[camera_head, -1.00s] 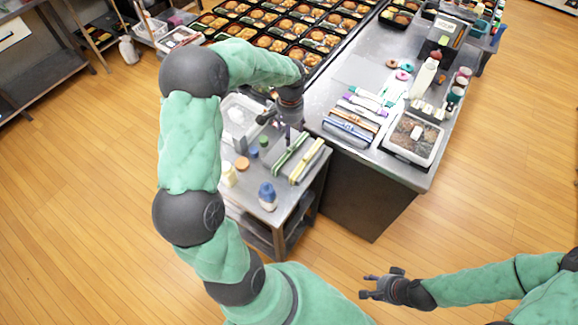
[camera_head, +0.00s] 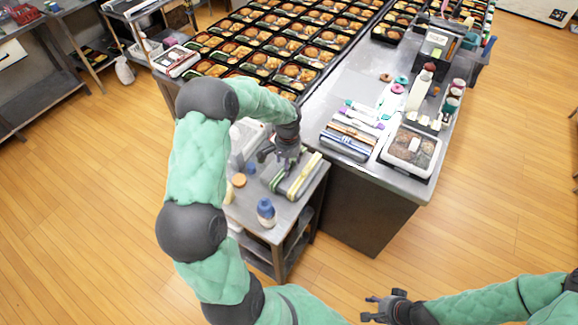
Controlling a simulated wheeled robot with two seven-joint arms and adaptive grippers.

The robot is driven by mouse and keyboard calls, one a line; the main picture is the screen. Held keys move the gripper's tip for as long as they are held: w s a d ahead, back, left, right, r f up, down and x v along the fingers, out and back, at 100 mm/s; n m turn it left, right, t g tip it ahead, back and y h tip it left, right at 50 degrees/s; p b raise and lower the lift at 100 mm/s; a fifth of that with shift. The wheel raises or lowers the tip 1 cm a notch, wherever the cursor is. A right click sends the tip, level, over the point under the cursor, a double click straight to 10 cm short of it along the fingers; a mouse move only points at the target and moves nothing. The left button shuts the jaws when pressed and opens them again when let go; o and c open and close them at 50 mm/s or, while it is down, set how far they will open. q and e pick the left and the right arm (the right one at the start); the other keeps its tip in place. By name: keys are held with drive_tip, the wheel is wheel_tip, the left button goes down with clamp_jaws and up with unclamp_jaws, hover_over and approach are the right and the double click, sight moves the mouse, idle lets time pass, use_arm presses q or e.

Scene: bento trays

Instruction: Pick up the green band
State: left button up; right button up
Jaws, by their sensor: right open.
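A long green band (camera_head: 276,182) lies on the small metal side table, beside a pale yellow band (camera_head: 303,182). Part of the green band is hidden by my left gripper (camera_head: 276,162). The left gripper points down over the far part of the bands; whether it touches the green band, I cannot tell. Its fingers are small and partly overlap in view, so their opening is unclear. My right gripper (camera_head: 372,306) is open and empty, low in the picture above the floor, far from the bands.
The side table (camera_head: 240,210) also holds a blue-capped bottle (camera_head: 265,210) and an orange-brown lid (camera_head: 239,181). To the right, a larger counter (camera_head: 400,184) carries striped bundles (camera_head: 346,143) and a food container (camera_head: 411,150). Bento trays (camera_head: 262,64) fill the back.

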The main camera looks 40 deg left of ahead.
use_arm(q)
wheel_tip(320, 180, down, 2)
drive_tip(key=shift+f, duration=0.1)
drive_tip(key=c, duration=1)
drive_tip(key=shift+r, duration=0.2)
drive_tip(key=shift+c, duration=0.2)
